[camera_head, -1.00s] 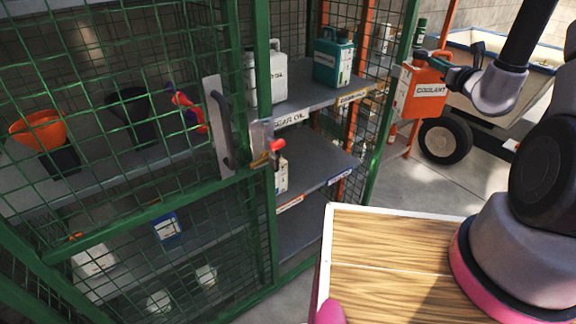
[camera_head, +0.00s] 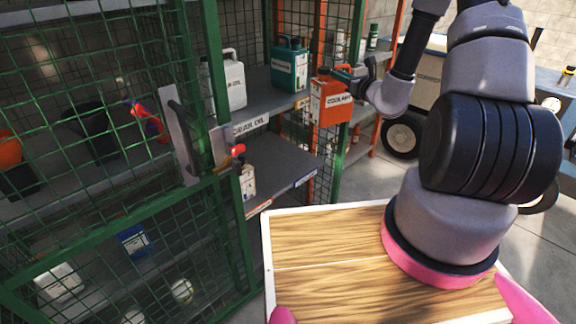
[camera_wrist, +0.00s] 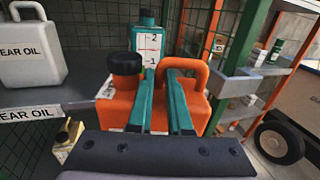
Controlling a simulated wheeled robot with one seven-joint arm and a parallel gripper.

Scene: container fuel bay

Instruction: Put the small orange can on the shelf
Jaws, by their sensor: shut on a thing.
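The small orange can (camera_head: 330,104), with a white "COOLANT" label, hangs in my gripper (camera_head: 345,76) in front of the right end of the shelf. My gripper is shut on the can near its top handle. In the wrist view the orange can (camera_wrist: 200,112) shows a black cap and its handle, with the teal fingers (camera_wrist: 160,75) over its top. The upper shelf (camera_head: 262,103) of the green cage carries a white gear oil can (camera_head: 229,82) and a teal can (camera_head: 289,68). The can appears apart from the shelf, though its gap is hard to judge.
The green mesh door (camera_head: 90,150) with its handle covers the left. A lower shelf (camera_head: 280,172) holds a small cream container (camera_head: 247,182). An orange upright (camera_head: 392,70) and a wheeled cart (camera_head: 425,80) stand at the right. Bare upper-shelf surface lies in front of the teal can.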

